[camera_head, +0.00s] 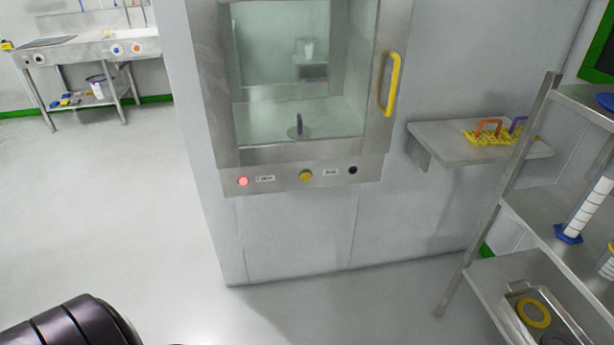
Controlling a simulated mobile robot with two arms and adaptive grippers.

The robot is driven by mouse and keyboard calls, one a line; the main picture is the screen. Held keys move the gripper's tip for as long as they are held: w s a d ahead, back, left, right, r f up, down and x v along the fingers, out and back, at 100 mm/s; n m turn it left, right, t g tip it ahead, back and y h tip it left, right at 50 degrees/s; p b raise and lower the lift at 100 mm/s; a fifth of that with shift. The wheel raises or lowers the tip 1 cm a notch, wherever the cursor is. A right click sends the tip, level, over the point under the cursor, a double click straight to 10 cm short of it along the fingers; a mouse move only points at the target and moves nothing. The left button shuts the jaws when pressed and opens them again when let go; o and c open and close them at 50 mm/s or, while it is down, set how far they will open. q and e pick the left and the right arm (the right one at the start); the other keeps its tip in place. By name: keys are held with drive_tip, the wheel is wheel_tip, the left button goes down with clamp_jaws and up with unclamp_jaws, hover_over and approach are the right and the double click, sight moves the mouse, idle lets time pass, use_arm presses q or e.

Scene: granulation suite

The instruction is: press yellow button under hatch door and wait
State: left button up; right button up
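The hatch door (298,135) is a steel-framed glass door set in the grey wall, and it looks closed. It has a yellow vertical handle (392,84) on its right side. On the steel panel (222,184) below the door sits a round yellow button (306,176). To its left a red light (243,181) is lit, and to its right is a dark round knob or socket (352,170). A dark part of my arm shows at the lower left, far from the button. Neither gripper is in view.
A wall shelf (440,143) to the right of the hatch holds yellow racks with orange and purple handles. A steel shelving rack (535,215) stands at the right edge. A steel table (80,52) stands at the back left. The floor (110,205) before the hatch is clear.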

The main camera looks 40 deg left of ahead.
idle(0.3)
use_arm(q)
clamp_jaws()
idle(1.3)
